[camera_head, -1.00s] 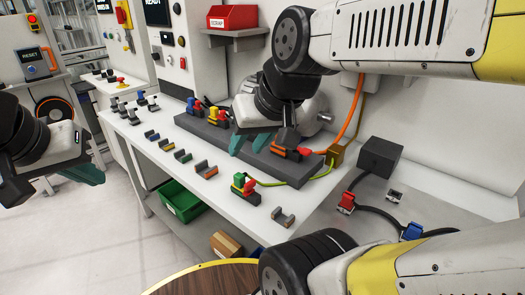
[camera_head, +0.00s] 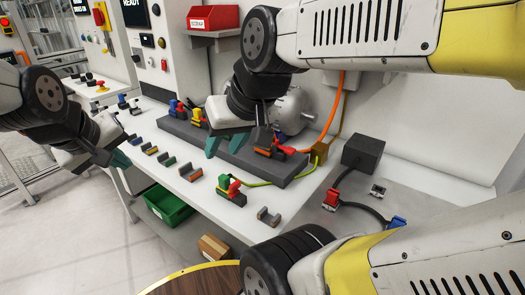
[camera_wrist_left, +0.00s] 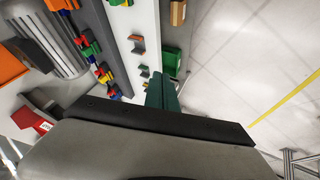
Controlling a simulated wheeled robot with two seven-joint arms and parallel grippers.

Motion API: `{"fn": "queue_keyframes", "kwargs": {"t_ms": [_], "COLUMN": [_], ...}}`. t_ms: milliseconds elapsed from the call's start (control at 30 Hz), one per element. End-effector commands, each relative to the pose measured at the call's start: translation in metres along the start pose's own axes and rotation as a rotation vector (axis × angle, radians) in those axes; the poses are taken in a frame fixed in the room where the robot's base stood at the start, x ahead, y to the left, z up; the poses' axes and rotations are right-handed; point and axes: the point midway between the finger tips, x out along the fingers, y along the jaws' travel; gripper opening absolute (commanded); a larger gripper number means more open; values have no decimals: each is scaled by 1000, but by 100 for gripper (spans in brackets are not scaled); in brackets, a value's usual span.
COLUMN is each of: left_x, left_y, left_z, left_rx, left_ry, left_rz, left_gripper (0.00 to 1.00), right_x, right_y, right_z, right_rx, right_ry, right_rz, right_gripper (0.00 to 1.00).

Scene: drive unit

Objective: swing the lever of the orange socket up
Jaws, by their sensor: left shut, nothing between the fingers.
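The orange socket (camera_head: 263,151) sits at the near right end of the long grey block on the bench, with a red part beside it and an orange cable leading off. Its lever's position is too small to tell. In the left wrist view, an orange piece (camera_wrist_left: 60,5) shows at the top edge. My right gripper (camera_head: 225,145) has its teal fingers apart and empty, over the block just left of the orange socket.
Blue and yellow sockets (camera_head: 198,119) stand further along the block. Several small clips lie on the bench in front, with a green-and-red connector (camera_head: 230,188). A red bin (camera_head: 213,18) is on a shelf behind; a green bin (camera_head: 167,205) is below. A dark box (camera_head: 364,153) stands right.

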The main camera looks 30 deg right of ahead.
Motion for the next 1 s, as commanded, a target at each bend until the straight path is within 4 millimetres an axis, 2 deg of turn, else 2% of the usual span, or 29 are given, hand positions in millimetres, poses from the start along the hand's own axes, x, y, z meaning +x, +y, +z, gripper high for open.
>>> {"fn": "queue_keyframes", "kwargs": {"t_ms": [33, 200, 367, 500, 633, 800, 1000], "left_x": [22, 82, 132, 165, 187, 201, 204], "left_y": [14, 65, 115, 158, 196, 239, 268], "left_z": [3, 18, 47, 80, 114, 152, 177], "left_rx": [-56, -292, -548, -804, -1069, -1429, -1752], "left_ry": [-17, -61, -151, -267, -404, -601, -779], "left_rz": [19, 115, 216, 297, 357, 402, 409], "left_gripper": [0, 0, 0, 0, 0, 0, 0], "right_x": [0, 0, 0, 0, 0, 0, 0], "right_y": [0, 0, 0, 0, 0, 0, 0], "right_z": [0, 0, 0, 0, 0, 0, 0], "right_rx": [0, 0, 0, 0, 0, 0, 0], "right_ry": [0, 0, 0, 0, 0, 0, 0], "right_rz": [0, 0, 0, 0, 0, 0, 0], "right_gripper": [36, 36, 36, 36, 36, 36, 36]}}
